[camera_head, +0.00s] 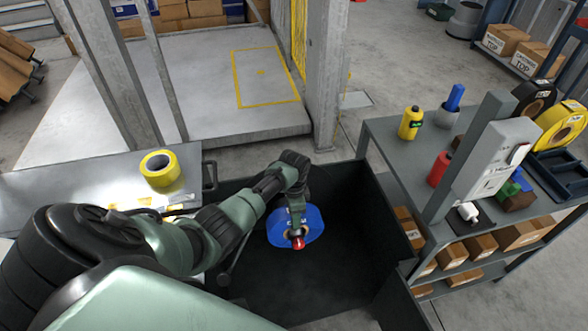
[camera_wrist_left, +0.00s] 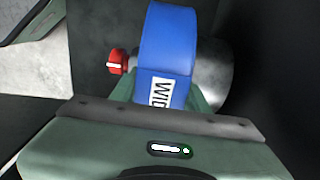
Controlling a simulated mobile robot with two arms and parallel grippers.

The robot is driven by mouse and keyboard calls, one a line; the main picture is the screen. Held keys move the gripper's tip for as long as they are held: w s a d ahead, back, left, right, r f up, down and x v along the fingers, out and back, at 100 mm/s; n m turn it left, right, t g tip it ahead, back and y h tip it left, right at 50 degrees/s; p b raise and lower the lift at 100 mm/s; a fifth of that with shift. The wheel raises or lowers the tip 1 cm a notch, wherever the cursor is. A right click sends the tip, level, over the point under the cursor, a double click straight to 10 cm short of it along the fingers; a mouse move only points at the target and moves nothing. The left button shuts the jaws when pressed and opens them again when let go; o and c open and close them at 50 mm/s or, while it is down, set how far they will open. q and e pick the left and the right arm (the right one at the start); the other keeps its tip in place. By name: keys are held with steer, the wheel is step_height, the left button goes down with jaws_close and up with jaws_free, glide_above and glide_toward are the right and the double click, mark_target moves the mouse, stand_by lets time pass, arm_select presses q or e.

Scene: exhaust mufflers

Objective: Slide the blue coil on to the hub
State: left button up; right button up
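The blue coil (camera_head: 312,222) hangs over the dark bin in the head view. In the left wrist view the blue coil (camera_wrist_left: 167,45) stands edge-on with a white label. My left gripper (camera_head: 296,222) reaches down to it and appears shut on its rim, with green finger parts on both sides; the fingertips are partly hidden. A red tip (camera_head: 298,243), apparently the hub's end, shows in front of the coil, and in the wrist view it is left of the coil (camera_wrist_left: 117,62). A grey rounded surface (camera_wrist_left: 215,75) lies to its right. How far the coil surrounds the hub is hidden. My right gripper is out of view.
The dark bin (camera_head: 345,275) surrounds the coil area. A yellow tape roll (camera_head: 160,168) sits on the metal table (camera_head: 80,190) at left. The grey workbench (camera_head: 400,145) at right holds bottles, rolls and a grey post (camera_head: 490,160); boxes fill its shelf.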

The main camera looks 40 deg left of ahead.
arm_select(q)
steer(key=shift+w+a+r+t, duration=0.3)
steer(key=shift+w+a+r, duration=0.5)
steer(key=shift+w+r, duration=0.1)
steer(key=r, duration=0.2)
steer(key=s+r+p, duration=0.1)
steer(key=r, duration=0.1)
steer(key=r+p, duration=0.1)
steer(key=r, duration=0.1)
steer(key=shift+s+d, duration=0.15)
steer(key=shift+d, duration=0.25)
steer(key=shift+d+r, duration=0.1)
steer(key=shift+d, duration=0.1)
steer(key=shift+s, duration=0.1)
